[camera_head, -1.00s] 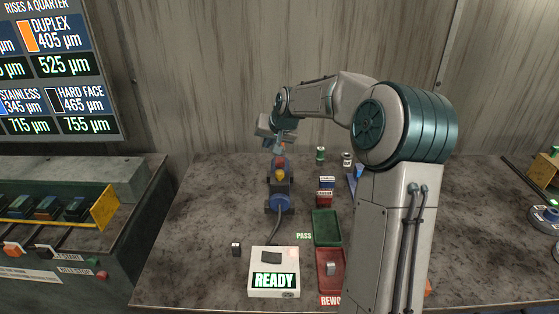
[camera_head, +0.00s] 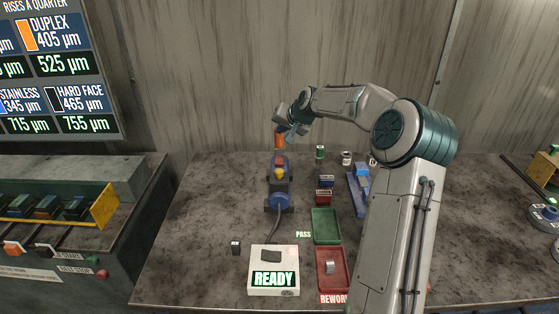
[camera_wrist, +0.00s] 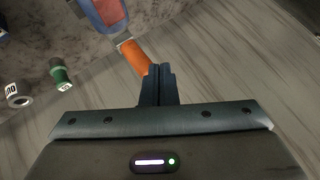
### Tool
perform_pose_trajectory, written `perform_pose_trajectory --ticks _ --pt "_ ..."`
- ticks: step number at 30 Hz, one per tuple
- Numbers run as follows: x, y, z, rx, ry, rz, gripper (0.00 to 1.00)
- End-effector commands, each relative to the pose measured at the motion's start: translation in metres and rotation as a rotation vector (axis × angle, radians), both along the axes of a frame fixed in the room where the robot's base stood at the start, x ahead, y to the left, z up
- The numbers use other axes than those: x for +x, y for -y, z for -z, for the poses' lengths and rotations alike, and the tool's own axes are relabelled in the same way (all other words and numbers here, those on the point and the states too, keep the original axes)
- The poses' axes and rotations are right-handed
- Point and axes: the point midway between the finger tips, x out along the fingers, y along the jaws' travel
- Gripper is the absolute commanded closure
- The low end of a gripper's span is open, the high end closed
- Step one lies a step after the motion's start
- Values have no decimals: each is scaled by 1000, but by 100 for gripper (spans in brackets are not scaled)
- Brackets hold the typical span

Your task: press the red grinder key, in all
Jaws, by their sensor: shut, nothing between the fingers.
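The grinder (camera_head: 279,203) stands on the bench as a blue body with an orange end (camera_head: 279,141) at its far side. Its red key (camera_head: 281,161) lies on top, just behind a yellow knob (camera_head: 279,174). In the wrist view the red key (camera_wrist: 110,11) shows at the top edge, with the orange end (camera_wrist: 133,54) below it. My gripper (camera_head: 286,130) is above and slightly right of the orange end, apart from the red key. In the wrist view my gripper's fingers (camera_wrist: 158,76) are shut and empty.
A white READY box (camera_head: 274,258) stands in front of the grinder. A green PASS tray (camera_head: 326,226) and a red REWORK tray (camera_head: 326,284) are to its right; a grey piece lies in the red one. Small cans (camera_head: 320,152) stand behind. The bench left of the grinder is mostly clear.

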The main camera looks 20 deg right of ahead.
Motion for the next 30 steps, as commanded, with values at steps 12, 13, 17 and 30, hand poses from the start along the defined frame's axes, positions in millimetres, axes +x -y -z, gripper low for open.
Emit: perform_pose_trajectory --ticks 12,13,17,30 --pt "0 0 49 1 -2 0 100" --pt "0 0 54 2 -1 1 100" --pt "0 0 73 1 -2 0 100" --pt "0 0 86 -1 0 -1 100"
